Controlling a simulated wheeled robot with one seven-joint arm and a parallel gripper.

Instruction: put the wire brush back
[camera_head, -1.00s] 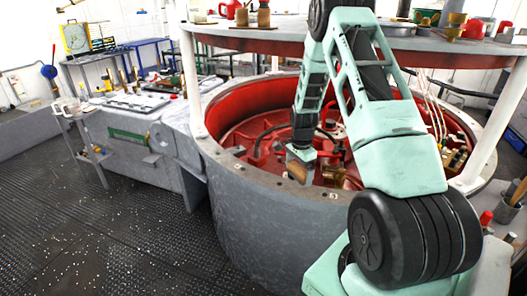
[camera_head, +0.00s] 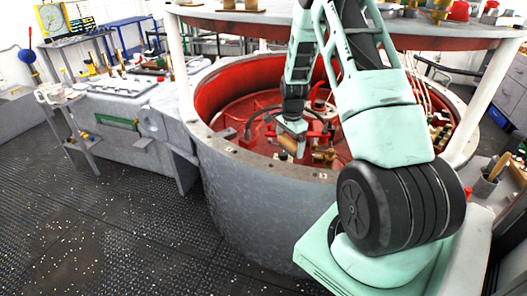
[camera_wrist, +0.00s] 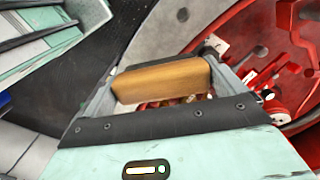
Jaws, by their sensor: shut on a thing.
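My gripper (camera_head: 291,130) hangs over the open red-lined tank, just inside its near rim. It is shut on a wooden piece, seemingly the wire brush's handle (camera_head: 287,143). In the wrist view the orange-brown handle (camera_wrist: 160,80) lies crosswise between the two fingers. Its bristles are hidden, so I cannot confirm the brush from its head.
The grey tank rim (camera_head: 255,166) surrounds red inner parts and hoses. A round platform (camera_head: 250,28) stands above it on white posts. A cup (camera_head: 487,187) with upright handles sits on a surface at the right. Dark studded floor (camera_head: 120,235) is open at the left.

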